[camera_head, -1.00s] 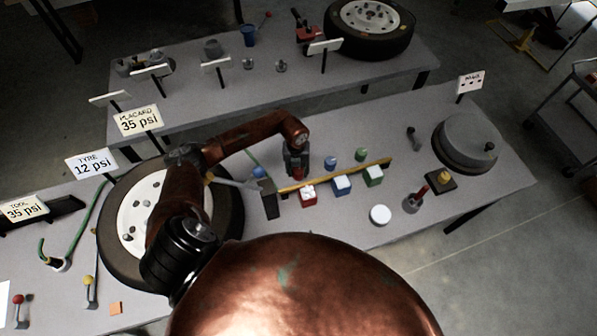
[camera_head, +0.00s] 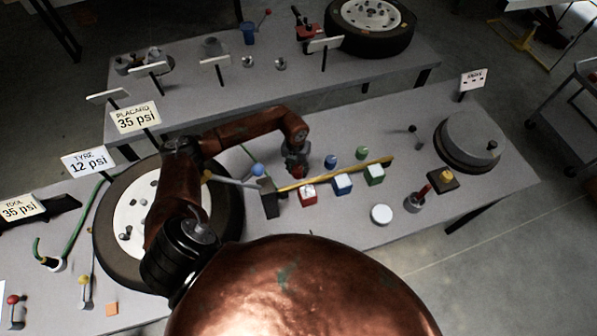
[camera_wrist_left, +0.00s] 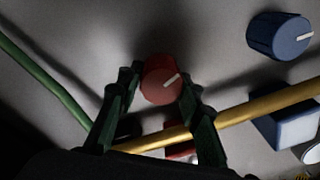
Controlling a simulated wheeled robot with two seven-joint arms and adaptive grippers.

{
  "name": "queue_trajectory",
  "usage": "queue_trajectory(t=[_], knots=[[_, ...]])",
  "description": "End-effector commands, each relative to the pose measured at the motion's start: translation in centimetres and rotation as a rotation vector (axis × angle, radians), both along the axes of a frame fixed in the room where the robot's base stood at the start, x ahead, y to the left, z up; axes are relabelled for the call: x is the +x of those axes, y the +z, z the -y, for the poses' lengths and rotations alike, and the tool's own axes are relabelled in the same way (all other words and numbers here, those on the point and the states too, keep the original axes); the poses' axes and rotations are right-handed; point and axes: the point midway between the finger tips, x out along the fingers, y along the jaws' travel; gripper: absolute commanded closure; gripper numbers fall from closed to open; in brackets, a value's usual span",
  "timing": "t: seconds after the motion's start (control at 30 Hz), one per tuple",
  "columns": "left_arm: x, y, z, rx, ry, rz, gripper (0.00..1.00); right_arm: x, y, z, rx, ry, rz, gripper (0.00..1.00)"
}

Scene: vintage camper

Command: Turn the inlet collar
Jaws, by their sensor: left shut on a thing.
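My left gripper (camera_head: 297,168) reaches down onto a small red knob (camera_head: 298,173) behind the yellow pipe. In the left wrist view, the red knob (camera_wrist_left: 158,88) has a white pointer mark slanting up to the right. The left gripper's fingers (camera_wrist_left: 160,82) are shut on it, one on each side. A blue knob (camera_head: 330,161) and a green knob (camera_head: 361,153) stand in the same row to the right. No label shows which part is the inlet collar. My right gripper is not in view.
The yellow pipe (camera_head: 345,175) runs close in front of the knobs. Red (camera_head: 308,196), blue (camera_head: 342,184) and green (camera_head: 374,175) blocks stand before it. A wheel (camera_head: 225,200) lies beneath my arm.

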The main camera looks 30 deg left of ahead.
Motion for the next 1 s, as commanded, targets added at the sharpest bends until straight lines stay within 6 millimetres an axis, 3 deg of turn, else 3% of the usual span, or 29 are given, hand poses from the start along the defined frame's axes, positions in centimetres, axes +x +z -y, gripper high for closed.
queue_trajectory(t=[0.5, 1.0], knots=[[-0.1, -0.2, -0.1, 0.001, -0.308, -0.004, 0.91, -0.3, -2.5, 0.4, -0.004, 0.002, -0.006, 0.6], [-0.1, -0.1, -0.1, 0.0, -0.356, -0.004, 0.91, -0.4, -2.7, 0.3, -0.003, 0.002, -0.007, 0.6]])
